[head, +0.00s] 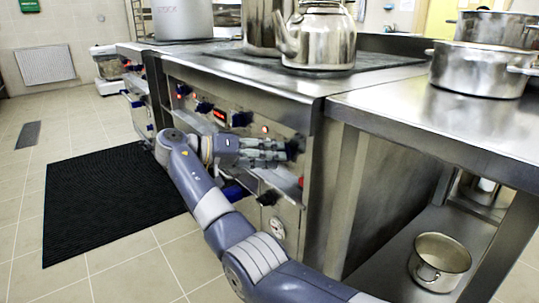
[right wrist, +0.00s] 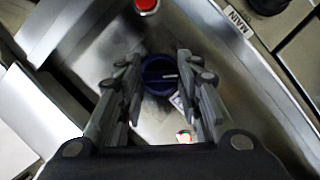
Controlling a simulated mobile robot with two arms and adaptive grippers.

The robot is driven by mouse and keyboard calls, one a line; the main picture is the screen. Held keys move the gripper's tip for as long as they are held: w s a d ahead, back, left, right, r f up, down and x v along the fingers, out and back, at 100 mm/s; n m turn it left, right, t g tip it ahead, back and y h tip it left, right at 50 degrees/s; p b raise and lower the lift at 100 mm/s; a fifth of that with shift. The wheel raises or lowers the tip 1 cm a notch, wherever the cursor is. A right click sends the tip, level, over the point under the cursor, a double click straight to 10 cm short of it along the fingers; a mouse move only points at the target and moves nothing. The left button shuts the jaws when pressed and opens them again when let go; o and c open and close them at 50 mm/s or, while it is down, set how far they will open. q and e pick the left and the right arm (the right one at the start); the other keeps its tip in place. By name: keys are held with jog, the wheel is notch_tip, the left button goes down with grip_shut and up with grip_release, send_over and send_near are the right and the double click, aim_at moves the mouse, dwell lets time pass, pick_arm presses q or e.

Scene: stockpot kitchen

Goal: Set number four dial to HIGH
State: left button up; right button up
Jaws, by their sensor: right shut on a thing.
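The stove front (head: 235,105) carries a row of blue dials. The far-right dial (head: 295,146) shows dark at the fingertips of my right gripper (head: 284,153), which reaches in along the panel. In the right wrist view, a dark blue round dial (right wrist: 160,74) with a pale pointer mark sits between the two fingers of my right gripper (right wrist: 156,72), which is shut on it. The dial's number and setting labels are not readable. My left gripper is not in view.
Other dials (head: 204,106) and a red display (head: 220,115) lie to the left. A kettle (head: 325,40) stands on the stovetop. Pots (head: 480,70) stand on the steel counter (head: 430,115) at right. A black mat (head: 105,205) lies on the floor.

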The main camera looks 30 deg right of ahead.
jog(key=shift+s+f, duration=0.1)
jog(key=shift+f, duration=0.05)
jog(key=o, duration=1)
jog(key=shift+a, duration=0.1)
jog(key=v, duration=0.7)
jog(key=shift+a, duration=0.15)
